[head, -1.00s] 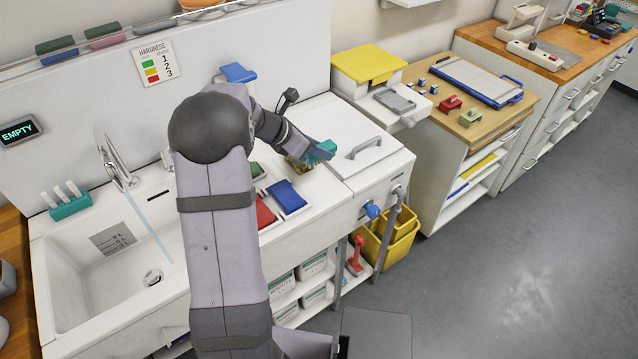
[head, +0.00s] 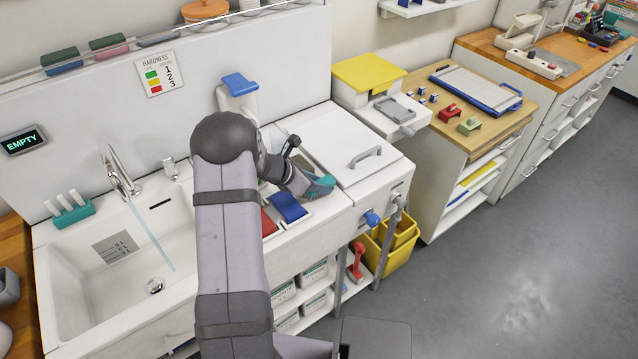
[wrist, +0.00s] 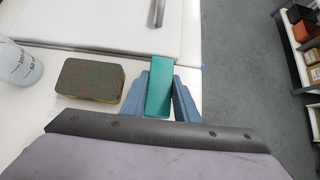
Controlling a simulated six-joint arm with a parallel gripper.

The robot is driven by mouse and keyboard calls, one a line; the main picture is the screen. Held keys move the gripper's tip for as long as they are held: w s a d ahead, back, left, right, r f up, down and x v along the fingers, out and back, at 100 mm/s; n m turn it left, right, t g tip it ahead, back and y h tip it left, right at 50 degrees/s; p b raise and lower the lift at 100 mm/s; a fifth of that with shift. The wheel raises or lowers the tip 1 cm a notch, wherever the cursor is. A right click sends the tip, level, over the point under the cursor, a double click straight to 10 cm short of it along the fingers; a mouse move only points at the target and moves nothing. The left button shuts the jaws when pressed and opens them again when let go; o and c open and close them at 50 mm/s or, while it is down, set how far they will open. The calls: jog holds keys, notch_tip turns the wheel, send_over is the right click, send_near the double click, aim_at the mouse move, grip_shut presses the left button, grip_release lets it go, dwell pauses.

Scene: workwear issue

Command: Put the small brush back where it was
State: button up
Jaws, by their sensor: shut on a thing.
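My gripper (wrist: 158,93) is shut on a teal, block-shaped piece, which I take to be the small brush (wrist: 158,80). No bristles show, so I cannot be sure. The brush points away from the wrist between the two blue-grey fingers. In the head view the brush (head: 321,187) is at the front of the white counter, beside the lidded white box. My arm hides part of the counter there. I cannot tell whether the brush touches the surface.
A brown-topped sponge (wrist: 90,78) lies left of my gripper, with a clear beaker (wrist: 18,66) farther left. A white lid (head: 345,140) with a handle is behind. A blue pad (head: 288,207) and a red pad (head: 268,222) lie nearby. The sink (head: 80,290) is left.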

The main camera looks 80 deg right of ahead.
jog(key=shift+f, duration=0.15)
jog(key=shift+f, duration=0.15)
jog(key=o, duration=1.1)
jog(key=shift+c, duration=0.2)
jog(key=shift+r, duration=0.25)
jog(key=b+v, duration=0.2)
jog(key=v, duration=1)
